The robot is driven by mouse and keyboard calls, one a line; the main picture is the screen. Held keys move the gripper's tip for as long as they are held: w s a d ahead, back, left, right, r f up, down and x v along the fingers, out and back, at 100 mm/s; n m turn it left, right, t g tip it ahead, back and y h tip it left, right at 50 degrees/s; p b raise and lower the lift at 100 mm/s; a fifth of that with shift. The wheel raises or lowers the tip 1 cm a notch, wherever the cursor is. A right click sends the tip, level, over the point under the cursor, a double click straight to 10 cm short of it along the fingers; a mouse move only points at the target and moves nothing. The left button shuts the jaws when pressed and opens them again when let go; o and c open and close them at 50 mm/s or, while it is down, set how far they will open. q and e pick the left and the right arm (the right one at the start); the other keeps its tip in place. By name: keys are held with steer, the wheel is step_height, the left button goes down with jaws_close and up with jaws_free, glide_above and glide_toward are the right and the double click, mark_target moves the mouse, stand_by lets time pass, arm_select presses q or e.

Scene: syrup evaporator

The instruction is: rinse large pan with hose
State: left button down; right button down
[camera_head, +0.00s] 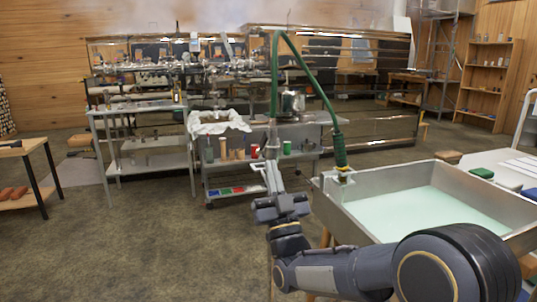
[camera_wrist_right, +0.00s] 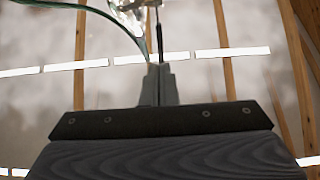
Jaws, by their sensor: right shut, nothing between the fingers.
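The large pan (camera_head: 322,198) is a rectangular metal basin at the right of the head view, with a pale green floor or liquid inside. A green hose (camera_head: 310,80) hangs in an arch from the top. The hose also shows in the wrist view (camera_wrist_right: 100,12). My right gripper (camera_head: 270,165) points upward left of the pan, shut and empty; its fingers (camera_wrist_right: 158,85) show together in the wrist view. I cannot tell whether it touches the hose. My left gripper is not in view.
Open floor (camera_head: 150,240) lies front left.

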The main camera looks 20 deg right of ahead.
mark_target(267, 141)
steer(key=shift+x, duration=1.9)
steer(key=shift+r+g+p, duration=0.3)
steer(key=shift+r+p, duration=0.2)
steer(key=shift+p, duration=0.1)
steer(key=r+g+p, duration=0.1)
steer(key=p, duration=0.1)
steer(key=r+g+p, duration=0.1)
steer(key=shift+w+r+g+p, duration=0.2)
steer(key=shift+w+g+p, duration=0.15)
steer(key=shift+g+p, duration=0.05)
steer(key=shift+w+g+p, duration=0.15)
steer(key=shift+g+p, duration=0.15)
steer(key=shift+w+f+b, duration=0.15)
steer(key=shift+w+b, duration=0.05)
steer(key=shift+b, duration=0.3)
steer(key=shift+w, duration=0.1)
